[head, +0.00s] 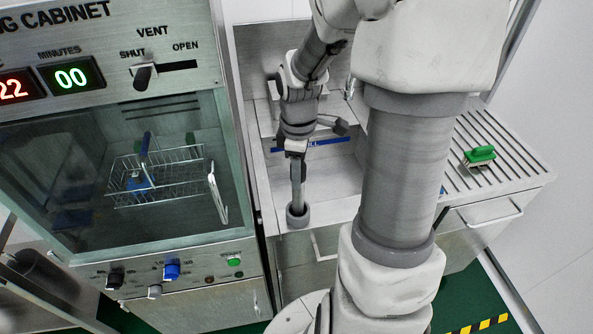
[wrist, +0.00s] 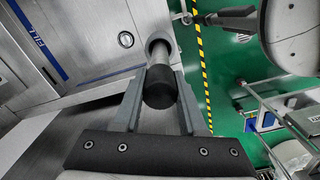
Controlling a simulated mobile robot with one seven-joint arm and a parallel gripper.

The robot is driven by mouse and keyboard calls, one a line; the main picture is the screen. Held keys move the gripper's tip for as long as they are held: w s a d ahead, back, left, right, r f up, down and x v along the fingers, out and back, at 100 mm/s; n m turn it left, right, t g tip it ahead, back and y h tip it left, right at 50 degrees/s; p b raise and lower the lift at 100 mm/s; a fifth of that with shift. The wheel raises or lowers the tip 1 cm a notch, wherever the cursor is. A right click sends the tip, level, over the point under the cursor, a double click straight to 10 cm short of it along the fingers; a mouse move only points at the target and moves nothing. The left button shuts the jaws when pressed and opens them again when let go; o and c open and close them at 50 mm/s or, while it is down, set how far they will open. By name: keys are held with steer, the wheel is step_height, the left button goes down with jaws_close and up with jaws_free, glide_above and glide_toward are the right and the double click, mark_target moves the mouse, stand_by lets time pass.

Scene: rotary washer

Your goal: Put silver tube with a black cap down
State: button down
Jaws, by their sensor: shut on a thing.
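The silver tube (head: 298,190) is upright below my gripper (head: 296,160) in the head view. Its lower end meets a round grey ring-shaped holder (head: 298,216) at the front edge of the steel sink. I cannot tell how deep it sits. In the wrist view the black cap (wrist: 160,92) points toward the camera, and the tube (wrist: 160,58) runs away from it into the round holder (wrist: 153,42). My gripper (wrist: 165,74) is shut on the tube, with one finger on each side just beyond the cap.
A glass-fronted cabinet (head: 120,100) with a wire basket (head: 165,178) inside stands to the left. A ribbed drainboard (head: 490,155) with a green-handled brush (head: 480,156) is to the right. My arm hides part of the sink. The sink floor beside the tube looks clear.

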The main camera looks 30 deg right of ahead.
steer(key=shift+f, duration=0.25)
steer(key=shift+f, duration=0.15)
steer(key=shift+c, duration=2.3)
jaws_free()
step_height(320, 180, up, 12)
steer(key=shift+r+p, duration=0.25)
steer(key=shift+p, duration=0.4)
